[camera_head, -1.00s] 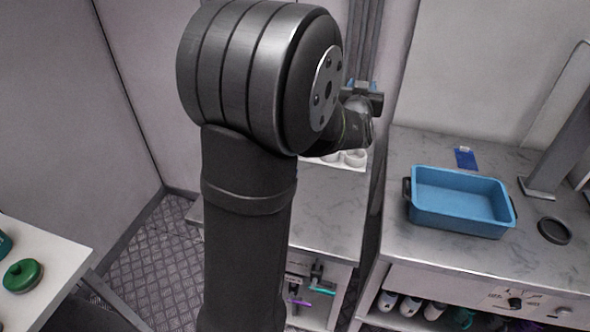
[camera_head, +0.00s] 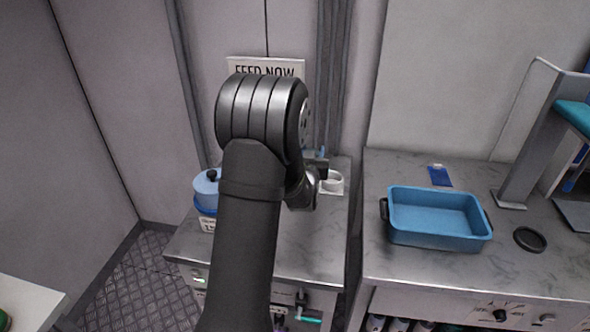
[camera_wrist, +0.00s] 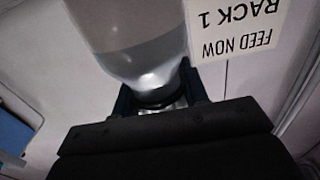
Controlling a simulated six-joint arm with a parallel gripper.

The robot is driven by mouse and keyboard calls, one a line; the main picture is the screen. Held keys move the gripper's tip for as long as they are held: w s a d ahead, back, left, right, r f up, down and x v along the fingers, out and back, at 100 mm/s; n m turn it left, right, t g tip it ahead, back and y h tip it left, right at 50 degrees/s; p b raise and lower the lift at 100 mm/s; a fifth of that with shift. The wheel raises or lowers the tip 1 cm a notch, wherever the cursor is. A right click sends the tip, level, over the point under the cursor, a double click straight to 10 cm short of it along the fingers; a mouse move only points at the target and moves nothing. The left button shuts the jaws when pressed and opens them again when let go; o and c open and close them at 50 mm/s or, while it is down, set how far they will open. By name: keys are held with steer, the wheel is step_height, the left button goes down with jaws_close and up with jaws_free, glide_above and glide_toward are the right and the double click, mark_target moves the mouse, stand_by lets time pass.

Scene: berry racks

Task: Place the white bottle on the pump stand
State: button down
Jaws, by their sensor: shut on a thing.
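The white bottle (camera_wrist: 130,40) is a translucent whitish body in the wrist view, narrowing to a dark neck at my gripper. My gripper (camera_wrist: 158,92) is shut around that neck, one dark blue finger on each side. In the head view my arm hides the bottle, and only part of my gripper (camera_head: 320,158) shows, above the middle counter. I cannot tell for sure which thing is the pump stand. A blue lidded unit (camera_head: 206,186) with a white number label stands on that counter, partly behind my arm.
A white holder with round cups (camera_head: 331,184) sits by my gripper. A "FEED NOW" sign (camera_head: 240,66) hangs on the back wall and shows inverted in the wrist view. On the right counter are a blue tray (camera_head: 440,238), a dark disc (camera_head: 530,239) and a grey stand (camera_head: 522,165).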

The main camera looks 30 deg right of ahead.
steer(key=w+a+f, duration=0.1)
steer(key=w+f, duration=0.4)
steer(key=f, duration=0.2)
steer(key=shift+a, duration=0.2)
steer(key=shift+f, duration=0.1)
steer(key=c, duration=0.8)
jaws_free()
steer(key=r, duration=0.2)
steer(key=s+a+r, duration=0.1)
steer(key=r, duration=0.1)
steer(key=s+a+r, duration=0.1)
steer(key=r, duration=0.2)
steer(key=shift+s+a+r, duration=0.1)
steer(key=shift+s, duration=0.05)
